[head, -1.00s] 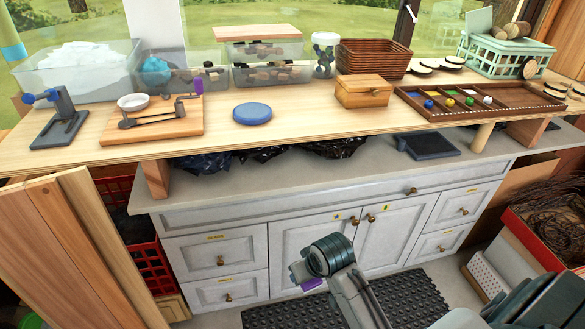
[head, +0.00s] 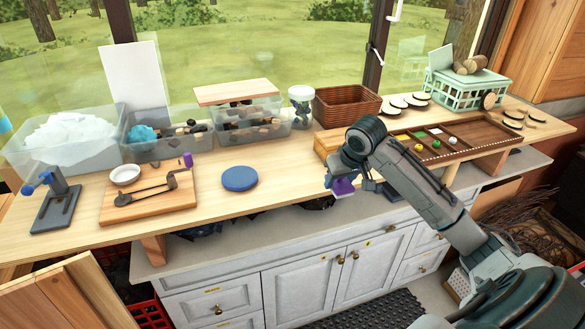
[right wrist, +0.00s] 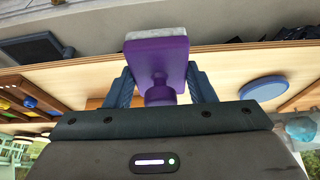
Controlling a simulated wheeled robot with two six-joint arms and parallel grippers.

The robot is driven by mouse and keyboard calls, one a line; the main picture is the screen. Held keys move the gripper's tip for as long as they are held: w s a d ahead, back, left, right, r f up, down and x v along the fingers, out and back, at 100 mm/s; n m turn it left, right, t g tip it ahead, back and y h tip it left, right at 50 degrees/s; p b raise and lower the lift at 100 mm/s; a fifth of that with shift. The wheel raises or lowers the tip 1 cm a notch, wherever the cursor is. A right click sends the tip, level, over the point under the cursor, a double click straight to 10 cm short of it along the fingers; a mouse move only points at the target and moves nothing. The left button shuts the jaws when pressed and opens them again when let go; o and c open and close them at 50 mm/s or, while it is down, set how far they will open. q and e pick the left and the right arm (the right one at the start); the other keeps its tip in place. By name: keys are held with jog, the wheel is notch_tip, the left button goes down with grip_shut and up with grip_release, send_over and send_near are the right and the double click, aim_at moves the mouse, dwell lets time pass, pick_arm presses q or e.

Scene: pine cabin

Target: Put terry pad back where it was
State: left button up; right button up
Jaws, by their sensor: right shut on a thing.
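My right gripper (head: 352,186) is shut on the terry pad (head: 342,187), a purple block with a knob-like handle and a pale layer on its face. In the right wrist view, the fingers (right wrist: 161,92) sit either side of the handle of the pad (right wrist: 157,55), its pale layer turned away from the gripper. In the head view, the gripper and pad are near the workbench's front edge, right of the blue disc (head: 239,178); my arm hides part of the bench behind. My left gripper is not in view.
The wooden bench (head: 275,195) carries clear bins (head: 72,143), a board with a bowl and tools (head: 150,195), a wicker basket (head: 345,104), a compartment tray (head: 470,133) and a green crate (head: 465,92). Bare bench lies around the blue disc. A shelf runs below.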

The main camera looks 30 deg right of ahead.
jog(key=p, duration=0.5)
send_near(298, 174)
jog(key=shift+w+d+f, duration=0.4)
jog(key=shift+w+f, duration=0.1)
jog(key=shift+f, duration=0.15)
jog(key=shift+w+f+p, duration=0.15)
jog(key=shift+w+p, duration=0.2)
jog(key=shift+w, duration=0.15)
jog(key=shift+w+a+p, duration=0.1)
jog(key=shift+w+p, duration=0.1)
jog(key=shift+p, duration=0.15)
notch_tip(298, 174, down, 3)
jog(key=shift+s+f+p, duration=0.15)
jog(key=shift+p, duration=0.85)
jog(key=shift+f, duration=0.15)
jog(key=shift+f, duration=0.1)
jog(key=shift+f, duration=0.25)
jog(key=o, duration=0.9)
jog(key=shift+o, duration=0.2)
